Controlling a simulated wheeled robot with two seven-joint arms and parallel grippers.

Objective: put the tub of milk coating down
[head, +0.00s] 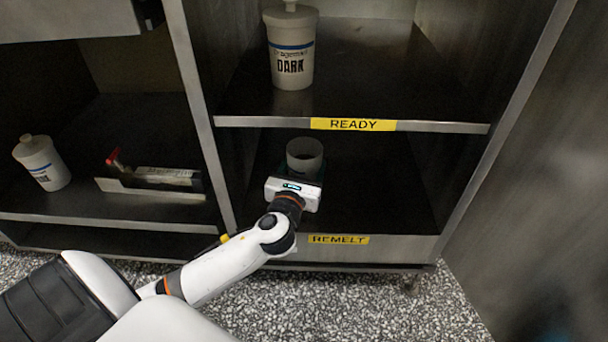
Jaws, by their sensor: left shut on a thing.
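A pale, open-topped tub (304,154) is in the lower bay of the right-hand rack, above the yellow REMELT label (338,239). My left gripper (303,176) reaches into this bay from the front and is shut on the tub. The tub looks upright. Its lower part is hidden behind my gripper, so I cannot read a label on it or tell whether its base touches the shelf. My right gripper is not in view.
A white lidded tub marked DARK (291,72) stands on the shelf above, labelled READY (353,125). Another white tub (42,163) and a tray (150,187) with a red-handled tool are on the left rack. The REMELT shelf (385,205) is clear to the right.

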